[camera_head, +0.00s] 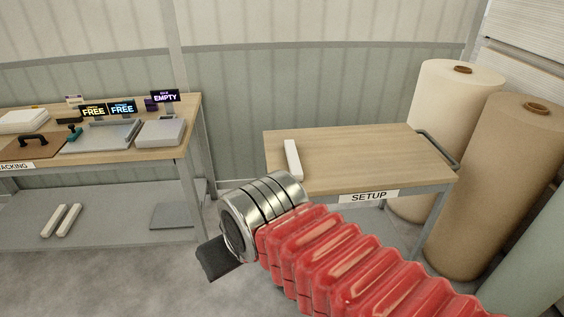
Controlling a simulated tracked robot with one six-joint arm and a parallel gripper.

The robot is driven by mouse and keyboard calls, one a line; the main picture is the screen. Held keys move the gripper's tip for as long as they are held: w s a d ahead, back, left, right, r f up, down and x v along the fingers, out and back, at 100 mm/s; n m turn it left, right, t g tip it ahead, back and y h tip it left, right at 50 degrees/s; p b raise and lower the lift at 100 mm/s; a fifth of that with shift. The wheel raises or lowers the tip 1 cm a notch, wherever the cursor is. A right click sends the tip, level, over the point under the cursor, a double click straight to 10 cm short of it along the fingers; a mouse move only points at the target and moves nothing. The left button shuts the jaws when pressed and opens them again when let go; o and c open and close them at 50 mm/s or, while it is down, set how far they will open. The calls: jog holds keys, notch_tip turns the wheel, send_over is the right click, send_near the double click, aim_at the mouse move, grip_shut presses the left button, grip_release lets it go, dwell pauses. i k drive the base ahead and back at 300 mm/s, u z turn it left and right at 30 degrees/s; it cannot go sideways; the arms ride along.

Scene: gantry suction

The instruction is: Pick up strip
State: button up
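A white strip (292,160) lies on the wooden top of the SETUP table (375,155), near its left end. Two similar white strips (61,220) lie side by side on the lower shelf of the left bench. My gripper (217,259) is in the lower middle, at the end of my red bellows-covered arm with a metal collar. Only a dark part of it shows beyond the collar. It is in front of and to the left of the SETUP table, apart from the strip in the picture. Its fingers are not clear enough to tell open from shut.
The left bench (190,112) holds grey trays, a brown board with a black handle and lit signs reading FREE and EMPTY. The SETUP table has a metal rail (438,149) on its right. Large rolls (500,180) stand at the right. Most of the SETUP tabletop is clear.

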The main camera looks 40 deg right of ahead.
aim_at(294, 164)
jog(key=z, duration=0.05)
jog(key=i, duration=1)
jog(key=u, duration=0.05)
